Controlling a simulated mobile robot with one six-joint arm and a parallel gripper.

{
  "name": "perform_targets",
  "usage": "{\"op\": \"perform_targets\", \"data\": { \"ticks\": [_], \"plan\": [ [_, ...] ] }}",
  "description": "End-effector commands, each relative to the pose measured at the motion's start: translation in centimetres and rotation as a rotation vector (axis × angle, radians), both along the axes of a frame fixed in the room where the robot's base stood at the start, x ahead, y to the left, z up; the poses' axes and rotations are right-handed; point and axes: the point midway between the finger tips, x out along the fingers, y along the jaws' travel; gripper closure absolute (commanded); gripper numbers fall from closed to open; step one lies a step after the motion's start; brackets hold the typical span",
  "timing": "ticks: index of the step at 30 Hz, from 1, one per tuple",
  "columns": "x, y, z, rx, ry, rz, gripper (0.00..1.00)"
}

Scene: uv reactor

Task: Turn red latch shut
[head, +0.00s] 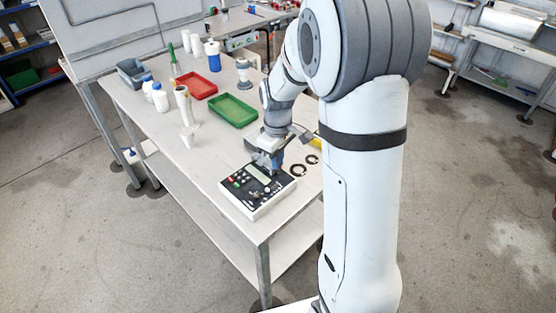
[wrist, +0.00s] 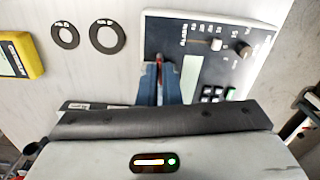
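The reactor control box (head: 258,190), white with a black top panel, sits at the near end of the table. It also shows in the wrist view (wrist: 215,50), with a knob, a slider, a pale display and keys. My gripper (head: 275,168) points down at the box's far edge. In the wrist view its two blue fingers (wrist: 160,85) stand close together beside the display. A small reddish sliver, perhaps the red latch (wrist: 159,62), shows between the fingertips. The fingers hide most of it, and I cannot tell whether they touch it.
Two dark rings (wrist: 107,36) and a yellow device (wrist: 20,55) lie beside the box. A red tray (head: 196,86), a green tray (head: 233,110), white bottles (head: 160,97) and a grey bin (head: 132,72) stand farther back.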

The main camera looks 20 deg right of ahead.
Motion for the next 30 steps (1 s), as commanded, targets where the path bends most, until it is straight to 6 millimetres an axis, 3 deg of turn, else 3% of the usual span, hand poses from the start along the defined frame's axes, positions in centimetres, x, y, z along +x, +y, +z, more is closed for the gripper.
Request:
{"op": "perform_targets", "data": {
  "ticks": [12,27,30],
  "plan": [
    [0.19,-0.05,0.14,0.001,-0.006,-0.166,1.0],
    [0.22,-0.04,0.18,0.001,-0.006,-0.184,1.0],
    [0.2,-0.03,0.16,0.001,-0.006,-0.184,0.89]
  ]
}}
